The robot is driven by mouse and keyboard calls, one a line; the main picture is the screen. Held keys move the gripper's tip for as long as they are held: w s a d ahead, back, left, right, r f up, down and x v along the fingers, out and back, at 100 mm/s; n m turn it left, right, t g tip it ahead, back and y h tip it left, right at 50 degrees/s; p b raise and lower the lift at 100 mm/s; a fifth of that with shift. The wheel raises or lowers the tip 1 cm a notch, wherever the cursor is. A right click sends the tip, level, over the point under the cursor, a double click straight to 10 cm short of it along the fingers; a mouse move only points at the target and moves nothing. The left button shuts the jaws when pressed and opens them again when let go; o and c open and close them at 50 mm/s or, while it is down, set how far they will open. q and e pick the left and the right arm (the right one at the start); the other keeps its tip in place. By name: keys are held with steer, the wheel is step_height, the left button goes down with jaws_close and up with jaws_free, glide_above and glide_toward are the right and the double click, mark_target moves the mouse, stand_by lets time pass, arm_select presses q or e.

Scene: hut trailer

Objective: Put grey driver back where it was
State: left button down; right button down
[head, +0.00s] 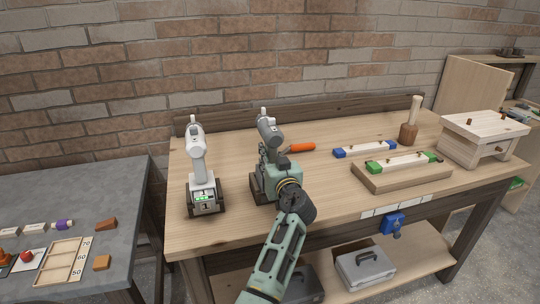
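The grey driver (269,130) stands roughly upright at the middle-left of the wooden workbench, above a dark base (257,189). My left gripper (267,155) is at the driver's handle, with its green-grey body in front. The gripper hides most of the handle and the driver's lower end. I cannot tell whether the fingers are shut on the handle, nor whether the driver is fully seated in the base. My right gripper is not in view.
A white driver (199,165) stands in a dark dock with a green light to the left. An orange-handled tool (301,147) lies behind my gripper. The bench front between the drivers is clear.

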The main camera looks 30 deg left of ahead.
arm_select(q)
steer(key=shift+r, duration=0.15)
steer(key=c, duration=1.9)
jaws_free()
steer(key=shift+f, duration=0.3)
steer(key=o, duration=0.5)
steer(key=shift+s+r, duration=0.1)
steer(key=shift+c, duration=0.2)
